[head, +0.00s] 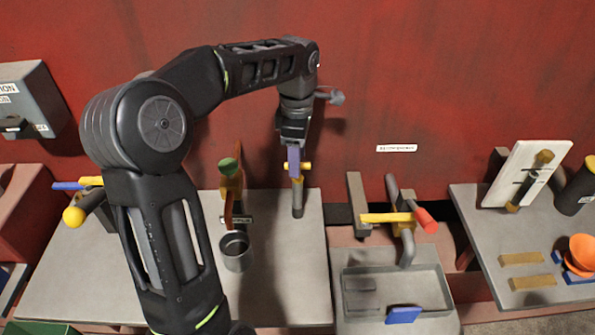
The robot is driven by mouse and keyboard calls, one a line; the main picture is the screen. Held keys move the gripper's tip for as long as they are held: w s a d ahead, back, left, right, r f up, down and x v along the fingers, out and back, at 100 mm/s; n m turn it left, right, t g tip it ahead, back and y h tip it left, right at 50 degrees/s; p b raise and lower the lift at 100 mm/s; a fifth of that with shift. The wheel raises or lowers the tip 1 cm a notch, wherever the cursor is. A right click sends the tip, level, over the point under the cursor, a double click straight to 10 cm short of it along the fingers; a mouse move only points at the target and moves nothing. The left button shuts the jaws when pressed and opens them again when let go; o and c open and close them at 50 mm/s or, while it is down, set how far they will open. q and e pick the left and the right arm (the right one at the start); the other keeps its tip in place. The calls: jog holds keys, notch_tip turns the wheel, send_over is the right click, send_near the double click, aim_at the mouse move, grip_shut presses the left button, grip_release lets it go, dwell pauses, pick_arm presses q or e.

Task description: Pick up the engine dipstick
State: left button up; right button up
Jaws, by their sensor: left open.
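A small yellow crossbar handle (306,166), which looks like the top of the engine dipstick, sits on an upright grey tube (298,200) at the back of the middle grey bench. My left gripper (293,160) points down right at this handle, with a purple part showing between the black wrist and the yellow bar. The jaws are open around or just in front of the handle; I cannot tell whether they touch it. The rod below the handle is hidden. My right gripper is not in view.
A metal cup (235,251) stands in front of an upright brown part with a green top (229,166). Right of the bench are a grey sink-like tray (365,268) and a yellow lever with a red grip (426,220). A red wall (440,80) stands close behind.

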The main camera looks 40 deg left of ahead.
pick_arm(q)
notch_tip(320, 180, down, 5)
jog(key=shift+w+r+p, duration=0.1)
jog(key=shift+w+p, duration=0.05)
jog(key=shift+p, duration=0.55)
grip_shut()
dwell(0.4)
